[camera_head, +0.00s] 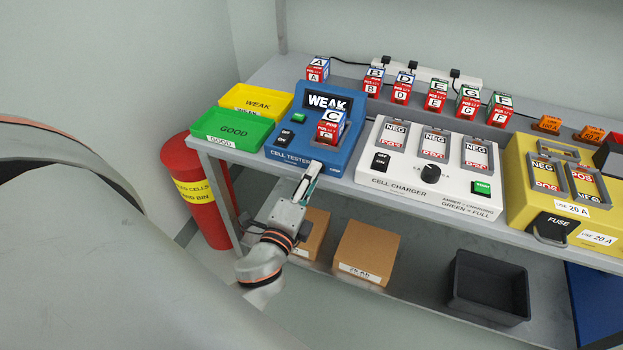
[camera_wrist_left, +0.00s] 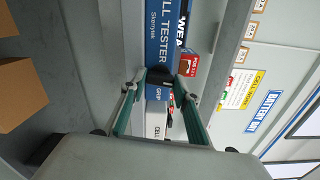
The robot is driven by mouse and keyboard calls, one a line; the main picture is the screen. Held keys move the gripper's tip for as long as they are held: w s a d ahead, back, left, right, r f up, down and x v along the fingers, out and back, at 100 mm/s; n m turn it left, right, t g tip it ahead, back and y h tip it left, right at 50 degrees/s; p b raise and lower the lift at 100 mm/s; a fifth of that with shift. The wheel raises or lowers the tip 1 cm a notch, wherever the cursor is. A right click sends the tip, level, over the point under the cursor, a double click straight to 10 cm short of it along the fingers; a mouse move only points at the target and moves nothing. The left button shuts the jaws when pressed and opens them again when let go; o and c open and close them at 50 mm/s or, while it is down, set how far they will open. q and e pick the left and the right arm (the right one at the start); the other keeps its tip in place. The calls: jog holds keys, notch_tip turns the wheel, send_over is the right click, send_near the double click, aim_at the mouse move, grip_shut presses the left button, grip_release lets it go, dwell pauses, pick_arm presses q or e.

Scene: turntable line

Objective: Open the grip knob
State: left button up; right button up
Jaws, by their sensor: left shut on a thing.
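The blue cell tester (camera_head: 283,142) stands on the bench, its screen (camera_head: 327,102) reading "WEAK", with cell C (camera_head: 329,128) in its slot. My left gripper (camera_head: 311,174) is at the tester's lower front right corner. In the head view the fingers hide the knob. My right gripper is in neither view.
Yellow WEAK (camera_head: 262,97) and green GOOD (camera_head: 215,127) trays are left of the tester. The white cell charger (camera_head: 405,188) is close on the right. Several lettered cells stand behind. A red bin (camera_head: 190,165) and cardboard boxes (camera_head: 367,248) are below bench level.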

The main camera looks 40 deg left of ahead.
pick_arm(q)
jog(key=shift+n, duration=0.8)
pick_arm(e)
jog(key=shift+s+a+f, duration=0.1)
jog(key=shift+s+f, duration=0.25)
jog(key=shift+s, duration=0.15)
